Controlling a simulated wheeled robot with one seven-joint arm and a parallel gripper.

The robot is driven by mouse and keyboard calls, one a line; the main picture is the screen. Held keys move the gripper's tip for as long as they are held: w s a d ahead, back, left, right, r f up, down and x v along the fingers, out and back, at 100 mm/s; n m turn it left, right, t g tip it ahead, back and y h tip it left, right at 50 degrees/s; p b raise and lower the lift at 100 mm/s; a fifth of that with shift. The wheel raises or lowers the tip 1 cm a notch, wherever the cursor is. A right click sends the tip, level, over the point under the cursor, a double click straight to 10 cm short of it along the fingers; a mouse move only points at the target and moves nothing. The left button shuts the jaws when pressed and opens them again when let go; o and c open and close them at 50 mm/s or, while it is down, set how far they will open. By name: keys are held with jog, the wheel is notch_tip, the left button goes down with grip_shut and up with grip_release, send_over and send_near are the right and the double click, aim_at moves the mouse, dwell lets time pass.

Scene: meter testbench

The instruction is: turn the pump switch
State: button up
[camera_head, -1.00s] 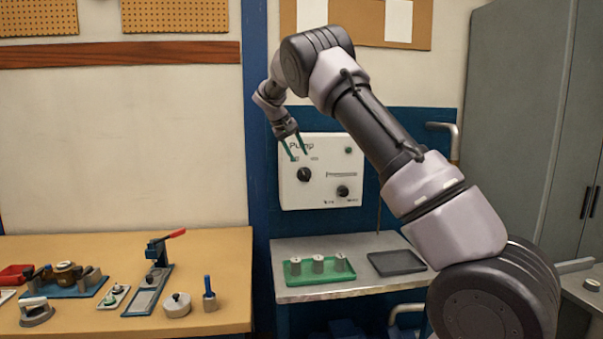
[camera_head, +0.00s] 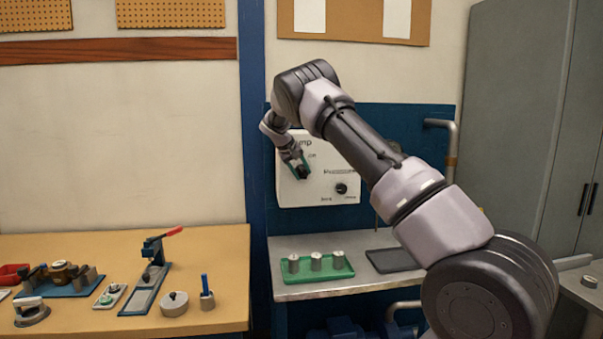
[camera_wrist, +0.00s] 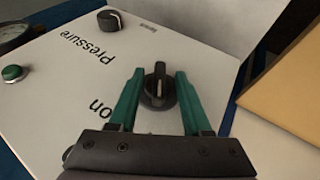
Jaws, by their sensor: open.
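The pump panel (camera_head: 325,192) is a white box on the blue back board, with "Pump" lettering partly hidden by my arm. Its black pump switch (camera_head: 302,172) is a round knob, partly covered by my gripper in the head view. In the wrist view the switch (camera_wrist: 158,88) shows a pale pointer line and sits between the green fingers. My gripper (camera_wrist: 157,82) is open, one finger on each side of the knob. Small gaps seem to show between fingers and knob; contact is hard to tell.
A second black knob (camera_head: 341,188) is on the panel's lower right; the wrist view also shows a black knob (camera_wrist: 109,20) near "Pressure" and a green button (camera_wrist: 12,72). Below, a green tray (camera_head: 316,272) with several metal cylinders and a dark tray (camera_head: 393,260) lie on the bench.

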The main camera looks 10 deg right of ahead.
grip_shut()
jog(key=shift+d, duration=0.1)
jog(key=shift+d+r+y, duration=0.15)
jog(key=shift+y, duration=0.75)
jog(key=m+y, duration=0.1)
jog(key=y, duration=0.2)
jog(key=shift+d, duration=0.2)
jog(key=y, duration=0.3)
jog(key=shift+d+m+y, duration=0.1)
jog(key=shift+m+y, duration=0.2)
jog(key=shift+m, duration=0.1)
jog(key=shift+m+y, duration=0.3)
jog(key=shift+y, duration=1.1)
